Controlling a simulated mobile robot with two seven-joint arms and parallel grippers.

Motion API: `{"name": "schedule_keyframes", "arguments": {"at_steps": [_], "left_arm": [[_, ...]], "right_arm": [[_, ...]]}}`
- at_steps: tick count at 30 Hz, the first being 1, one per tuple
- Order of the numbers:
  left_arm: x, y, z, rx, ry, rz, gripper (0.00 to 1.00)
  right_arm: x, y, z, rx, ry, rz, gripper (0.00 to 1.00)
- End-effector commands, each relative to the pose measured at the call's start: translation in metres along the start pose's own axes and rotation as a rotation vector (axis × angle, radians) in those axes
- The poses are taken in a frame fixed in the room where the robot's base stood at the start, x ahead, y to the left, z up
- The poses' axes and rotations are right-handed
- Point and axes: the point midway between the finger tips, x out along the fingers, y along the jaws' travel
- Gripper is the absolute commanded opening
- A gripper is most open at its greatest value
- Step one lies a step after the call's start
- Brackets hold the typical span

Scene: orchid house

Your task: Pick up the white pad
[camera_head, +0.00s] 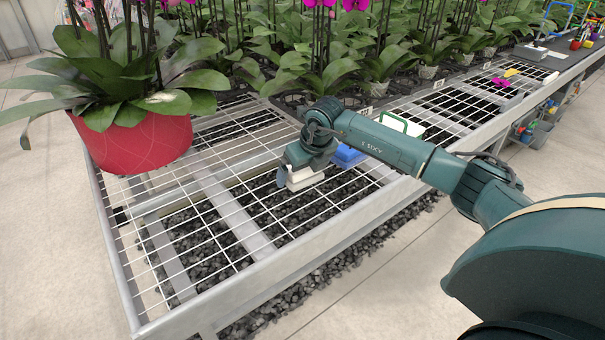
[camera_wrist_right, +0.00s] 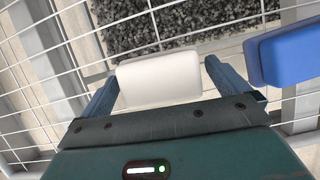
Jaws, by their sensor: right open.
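The white pad (camera_head: 304,179) lies at the wire mesh bench top, right at my right gripper. In the right wrist view the white pad (camera_wrist_right: 160,78) sits between the two blue-grey fingers of my right gripper (camera_wrist_right: 158,82). The jaws are open, with a finger at each side of the pad; whether they touch it I cannot tell. In the head view my right gripper (camera_head: 298,172) partly covers the pad from above. My left gripper is not in view.
A blue block (camera_head: 347,156) lies just right of the pad; it also shows in the right wrist view (camera_wrist_right: 288,52). A red pot (camera_head: 140,142) with an orchid stands at the left. Potted orchids line the back. The mesh bench (camera_head: 215,235) is bare in front.

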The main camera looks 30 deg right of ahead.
Motion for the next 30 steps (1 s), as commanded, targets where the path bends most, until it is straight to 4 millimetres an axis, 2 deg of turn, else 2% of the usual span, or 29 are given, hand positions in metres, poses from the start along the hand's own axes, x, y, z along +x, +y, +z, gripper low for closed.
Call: {"name": "schedule_keyframes", "arguments": {"at_steps": [5,18,26,30], "left_arm": [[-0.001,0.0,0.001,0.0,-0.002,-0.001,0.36],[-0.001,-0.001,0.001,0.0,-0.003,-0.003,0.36],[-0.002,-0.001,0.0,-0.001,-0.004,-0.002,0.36],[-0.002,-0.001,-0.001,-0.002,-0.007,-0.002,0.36]], "right_arm": [[0.0,0.0,0.0,0.0,0.0,0.0,0.99],[-0.001,0.0,0.0,0.0,-0.001,0.0,0.63],[-0.004,0.0,0.002,0.0,-0.002,0.0,0.63],[-0.022,-0.001,0.01,0.0,-0.006,-0.001,0.63]]}}
